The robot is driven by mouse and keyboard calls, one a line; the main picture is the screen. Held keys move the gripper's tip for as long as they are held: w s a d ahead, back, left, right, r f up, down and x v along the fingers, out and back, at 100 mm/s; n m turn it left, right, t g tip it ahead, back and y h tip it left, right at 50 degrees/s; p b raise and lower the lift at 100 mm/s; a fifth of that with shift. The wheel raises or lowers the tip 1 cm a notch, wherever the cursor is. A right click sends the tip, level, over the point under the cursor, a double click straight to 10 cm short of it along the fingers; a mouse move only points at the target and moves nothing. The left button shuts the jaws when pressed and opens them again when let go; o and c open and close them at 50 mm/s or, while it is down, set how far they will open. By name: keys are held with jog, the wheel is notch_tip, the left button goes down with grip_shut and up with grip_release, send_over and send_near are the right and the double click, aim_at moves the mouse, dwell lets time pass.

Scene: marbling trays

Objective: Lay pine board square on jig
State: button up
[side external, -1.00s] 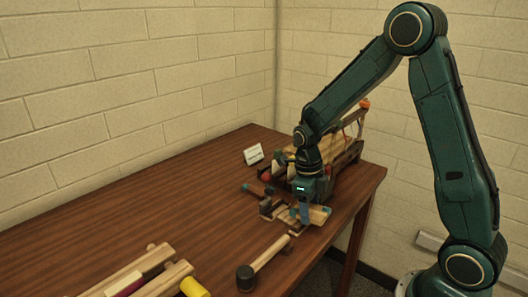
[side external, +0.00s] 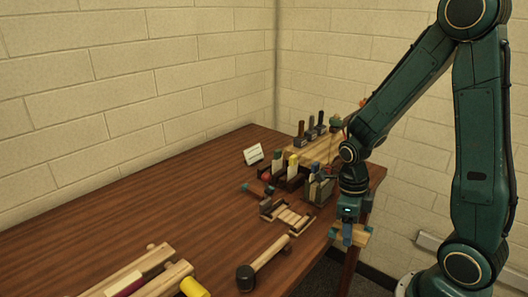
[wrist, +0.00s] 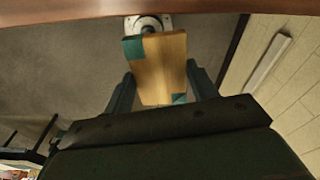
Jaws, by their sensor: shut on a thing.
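The pine board (wrist: 160,70), pale wood with teal corner patches, is between the two fingers of my gripper (wrist: 163,82) in the wrist view. In the side external view my gripper (side external: 347,236) holds the board (side external: 362,238) at the table's right edge. Bare grey floor shows beneath the board in the wrist view. A low frame with dark edges and pale slats, seemingly the jig (side external: 290,216), lies on the table to the left of my gripper, apart from the board. My fingers hide part of the board in the side view.
A mallet (side external: 268,255) lies in front of the jig. Tools in holders and a small white card (side external: 253,155) stand behind it. Thick wooden rails (side external: 140,270) lie at the table's near left. The left middle of the brown table (side external: 130,215) is clear.

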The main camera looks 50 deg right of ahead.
aim_at(340, 224)
jog(key=shift+w, duration=0.15)
dwell(0.5)
